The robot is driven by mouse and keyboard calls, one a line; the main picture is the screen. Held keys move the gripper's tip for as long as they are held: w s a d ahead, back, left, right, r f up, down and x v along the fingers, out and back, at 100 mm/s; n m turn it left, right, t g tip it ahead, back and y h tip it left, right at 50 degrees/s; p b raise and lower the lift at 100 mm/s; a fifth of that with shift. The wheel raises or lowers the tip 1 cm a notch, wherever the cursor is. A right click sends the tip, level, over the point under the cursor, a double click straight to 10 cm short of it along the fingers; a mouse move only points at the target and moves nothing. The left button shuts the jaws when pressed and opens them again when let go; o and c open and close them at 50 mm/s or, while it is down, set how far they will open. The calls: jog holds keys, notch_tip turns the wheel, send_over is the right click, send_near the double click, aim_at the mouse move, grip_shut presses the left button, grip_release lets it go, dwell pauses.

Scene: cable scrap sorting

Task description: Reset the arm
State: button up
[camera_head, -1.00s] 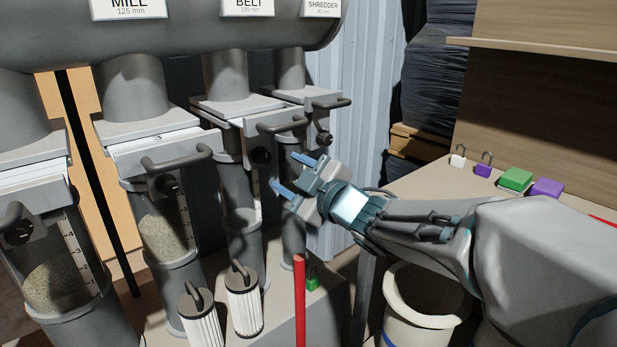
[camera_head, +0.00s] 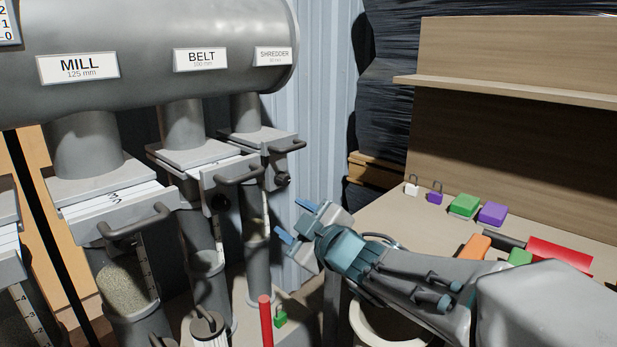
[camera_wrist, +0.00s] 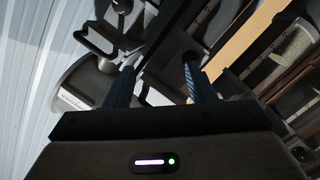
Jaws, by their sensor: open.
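My gripper (camera_head: 293,221) is open and empty in the head view, held in the air to the right of the shredder pipe (camera_head: 255,208) and left of the workbench. Its two blue fingers point left and stand apart. In the wrist view the fingers of my gripper (camera_wrist: 165,80) are spread with nothing between them. Beyond them are grey gate parts with a dark handle (camera_wrist: 95,44) and part of the big duct. My arm reaches in from the lower right of the head view.
The workbench (camera_head: 385,218) holds a white padlock (camera_head: 411,189), a purple padlock (camera_head: 435,197) and green and purple blocks. Gate handles (camera_head: 133,222) jut from the pipes at left. A red post (camera_head: 266,320), a green padlock (camera_head: 280,317) and a white bucket (camera_head: 375,325) are low down.

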jog(key=s+d+r+m+g+h+p, duration=0.1)
jog(key=s+d+r+m+h+p, duration=0.1)
jog(key=d+m+h+p, duration=0.45)
jog(key=s+d+r+m+g+h+p, duration=0.1)
jog(key=d+r+m+h+p, duration=0.25)
jog(key=d, duration=0.55)
jog(key=s+d+r+m+g+p, duration=0.1)
jog(key=s+d+m+g+p, duration=0.1)
jog(key=s+p, duration=0.4)
jog(key=s+d+m+g+p, duration=0.2)
jog(key=s+g+p, duration=0.4)
jog(key=s, duration=0.5)
jog(key=shift+r+m+g, duration=0.3)
jog(key=shift+r+m, duration=0.1)
jog(key=shift+m, duration=0.5)
jog(key=shift+d, duration=0.15)
